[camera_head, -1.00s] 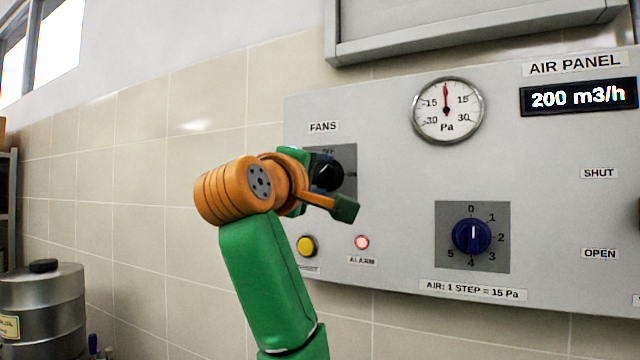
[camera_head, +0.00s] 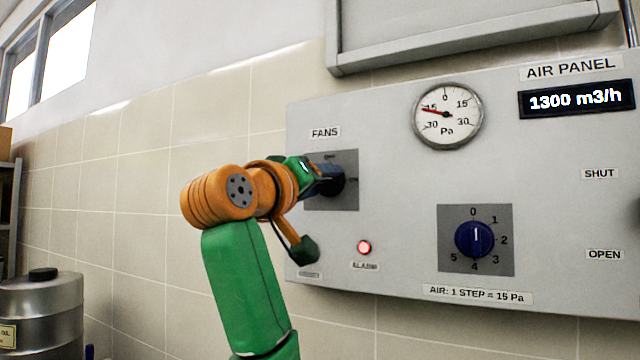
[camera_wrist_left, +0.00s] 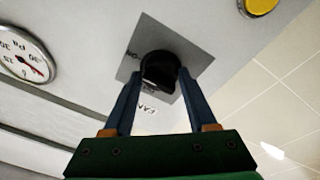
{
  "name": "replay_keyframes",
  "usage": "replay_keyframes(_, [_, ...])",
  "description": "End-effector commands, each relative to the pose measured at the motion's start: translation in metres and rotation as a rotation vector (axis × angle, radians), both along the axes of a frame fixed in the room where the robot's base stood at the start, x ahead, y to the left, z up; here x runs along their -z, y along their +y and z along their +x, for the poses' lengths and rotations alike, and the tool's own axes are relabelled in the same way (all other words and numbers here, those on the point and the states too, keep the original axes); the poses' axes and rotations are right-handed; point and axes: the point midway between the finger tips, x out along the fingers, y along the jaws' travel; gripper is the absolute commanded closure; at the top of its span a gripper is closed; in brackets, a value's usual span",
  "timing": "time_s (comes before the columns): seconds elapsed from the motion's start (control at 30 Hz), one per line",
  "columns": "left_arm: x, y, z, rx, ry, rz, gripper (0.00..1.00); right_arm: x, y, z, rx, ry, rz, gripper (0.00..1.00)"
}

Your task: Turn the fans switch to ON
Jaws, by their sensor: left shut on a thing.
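The fans switch is a black knob (camera_head: 338,181) on a grey square plate (camera_head: 347,200) under the FANS label (camera_head: 325,132). My left gripper (camera_head: 326,180) is shut on the knob from the front. In the left wrist view the knob (camera_wrist_left: 158,70) sits between the two blue fingertips of the left gripper (camera_wrist_left: 160,80), which touch its sides. The gripper covers part of the knob and plate, and I cannot read which mark the knob points to. My right gripper is not in view.
The air panel (camera_head: 400,190) also bears a pressure gauge (camera_head: 447,115), a display (camera_head: 569,99) reading 1300 m3/h, a blue dial (camera_head: 474,239) pointing at 0, and a lit red alarm lamp (camera_head: 364,247). A steel drum (camera_head: 45,310) stands at lower left.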

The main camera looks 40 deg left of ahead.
Motion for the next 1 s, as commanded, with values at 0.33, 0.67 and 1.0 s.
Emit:
replay_keyframes(0.33, [-0.0002,0.0000,-0.0001,0.001,0.010,0.033,0.98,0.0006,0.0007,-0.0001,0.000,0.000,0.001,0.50])
replay_keyframes(0.67, [-0.0003,0.0000,-0.0001,0.000,0.009,0.032,0.26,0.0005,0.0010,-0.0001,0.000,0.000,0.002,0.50])
replay_keyframes(1.0, [0.0005,-0.0003,-0.0012,0.001,0.009,0.031,0.13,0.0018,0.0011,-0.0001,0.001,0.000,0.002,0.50])
